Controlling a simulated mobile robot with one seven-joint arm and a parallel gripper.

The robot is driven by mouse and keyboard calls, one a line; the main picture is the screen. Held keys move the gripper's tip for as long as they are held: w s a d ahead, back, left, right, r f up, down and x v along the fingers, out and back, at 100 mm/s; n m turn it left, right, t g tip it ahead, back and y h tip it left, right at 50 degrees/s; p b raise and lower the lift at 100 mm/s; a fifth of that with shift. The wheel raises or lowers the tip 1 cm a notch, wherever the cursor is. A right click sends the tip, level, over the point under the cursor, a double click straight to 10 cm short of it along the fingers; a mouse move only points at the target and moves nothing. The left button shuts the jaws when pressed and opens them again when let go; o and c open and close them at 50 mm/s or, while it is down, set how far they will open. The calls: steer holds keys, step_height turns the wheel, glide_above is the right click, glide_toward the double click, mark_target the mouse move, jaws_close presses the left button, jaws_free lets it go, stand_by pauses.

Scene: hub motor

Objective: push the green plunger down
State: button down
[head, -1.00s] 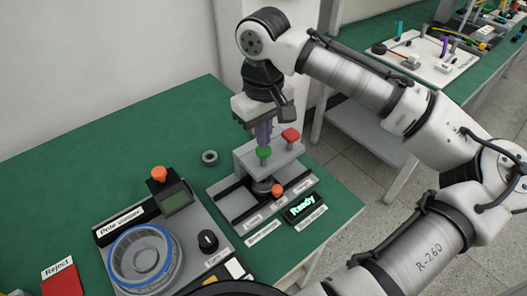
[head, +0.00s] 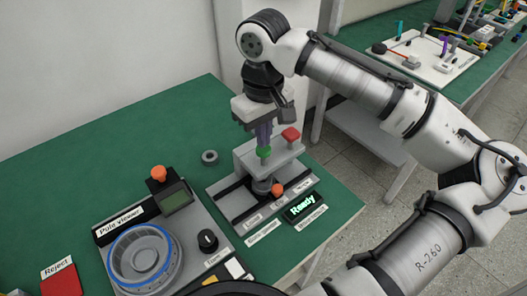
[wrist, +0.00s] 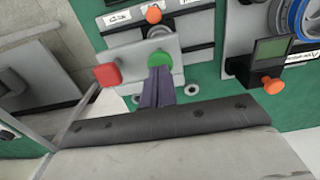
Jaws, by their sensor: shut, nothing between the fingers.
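The green plunger (head: 264,152) stands on top of the grey press block (head: 284,158) on the green bench. It also shows in the wrist view (wrist: 160,58), just beyond my fingertips. My gripper (head: 264,141) is shut and empty, pointing down with its purple fingers over the plunger. The fingertips appear to touch the plunger's top or sit just above it; I cannot tell which. In the wrist view the fingers (wrist: 160,76) reach toward the plunger's near edge. A red button (head: 291,134) sits to the right on the same block.
An orange knob (head: 277,190) and a lit "Ready" display (head: 302,207) are in front of the press. A pole viewer (head: 140,252) with a blue ring stands left. A grey ring (head: 209,157) lies on the bench. A red Reject mat (head: 62,286) is far left.

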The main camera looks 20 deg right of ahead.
steer(key=shift+f+b, duration=0.55)
steer(key=shift+f, duration=0.65)
step_height(320, 180, up, 8)
steer(key=p, duration=0.7)
steer(key=shift+p, duration=0.35)
stand_by(0.5)
